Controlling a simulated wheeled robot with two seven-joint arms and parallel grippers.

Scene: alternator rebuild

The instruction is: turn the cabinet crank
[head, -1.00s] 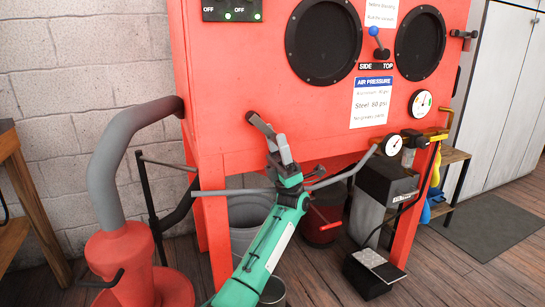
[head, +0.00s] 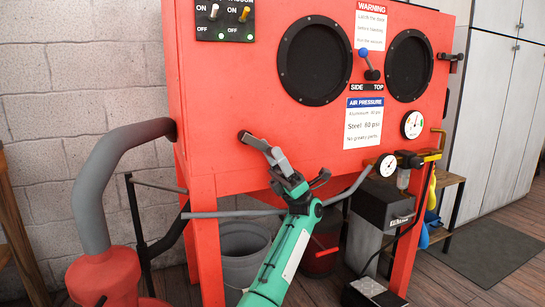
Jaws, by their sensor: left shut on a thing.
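The red cabinet (head: 220,110) fills the middle of the head view. A dark grey crank (head: 252,140) sticks out from the lower left of its front panel, below the left round port. My left gripper (head: 277,160), on a green arm coming up from the bottom, is at the lower right end of this crank. It is shut on the crank's handle end, which its fingers mostly hide. My right gripper is not in view.
A grey hose (head: 92,185) curves from the cabinet's left side to a red collector (head: 105,278). A grey bucket (head: 242,252), a black box (head: 385,208) and a pressure gauge (head: 386,165) sit under or along the cabinet's lower edge. Red legs flank the arm.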

